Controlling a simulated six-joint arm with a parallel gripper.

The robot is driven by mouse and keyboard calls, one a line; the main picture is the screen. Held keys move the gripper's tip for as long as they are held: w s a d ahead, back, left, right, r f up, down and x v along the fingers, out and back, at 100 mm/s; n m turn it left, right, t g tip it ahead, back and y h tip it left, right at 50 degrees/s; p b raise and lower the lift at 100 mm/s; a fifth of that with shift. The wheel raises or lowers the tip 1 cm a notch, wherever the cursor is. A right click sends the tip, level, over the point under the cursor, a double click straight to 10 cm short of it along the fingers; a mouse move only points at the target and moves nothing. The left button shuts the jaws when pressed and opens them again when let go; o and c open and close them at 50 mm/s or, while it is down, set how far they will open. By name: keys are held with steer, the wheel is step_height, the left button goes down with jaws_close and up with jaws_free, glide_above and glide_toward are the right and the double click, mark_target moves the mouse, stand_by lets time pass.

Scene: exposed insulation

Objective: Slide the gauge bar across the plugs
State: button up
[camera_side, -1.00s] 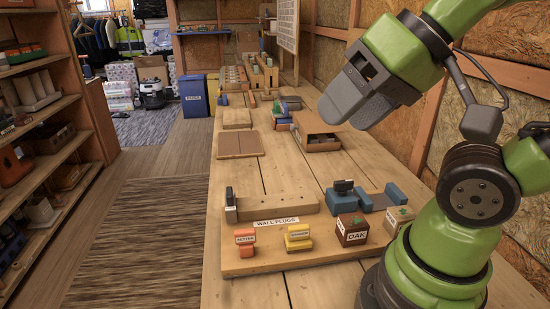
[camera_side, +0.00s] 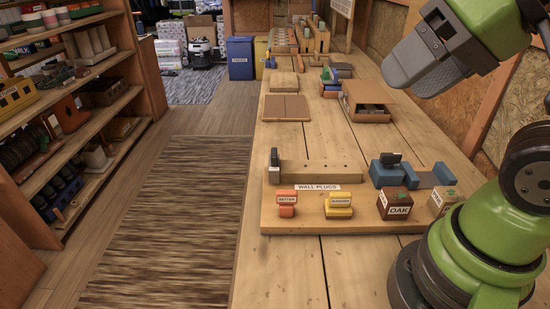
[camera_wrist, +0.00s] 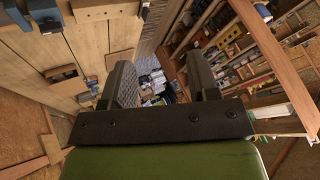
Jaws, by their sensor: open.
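A wooden board (camera_side: 300,222) labelled "WALL PLUGS" lies on the bench in the side view. At its back is a long wooden bar with holes (camera_side: 325,172) and a small dark upright piece (camera_side: 275,160) at its left end. A blue fixture with a grey middle (camera_side: 420,178) and a dark block on top sits to its right. I cannot tell which is the gauge bar. In front stand an orange block (camera_side: 287,204), a yellow block (camera_side: 338,207), and a brown "OAK" cube (camera_side: 394,204). My gripper (camera_wrist: 160,80) is open and empty, raised above the bench, clear of the board.
The bench between the panel and board is clear. Shelves (camera_side: 80,100) stand at the left.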

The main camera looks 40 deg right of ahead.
stand_by(0.3)
steer(key=shift+c, duration=1.2)
steer(key=shift+w+r, duration=0.1)
steer(key=shift+w, duration=0.15)
steer(key=shift+c, duration=0.2)
steer(key=m+g+h, duration=0.2)
steer(key=m+g, duration=0.3)
steer(key=g, duration=0.2)
glide_above(274, 152)
step_height(274, 152, down, 15)
steer(key=shift+f, duration=0.1)
step_height(274, 152, down, 9)
steer(key=shift+f, duration=0.1)
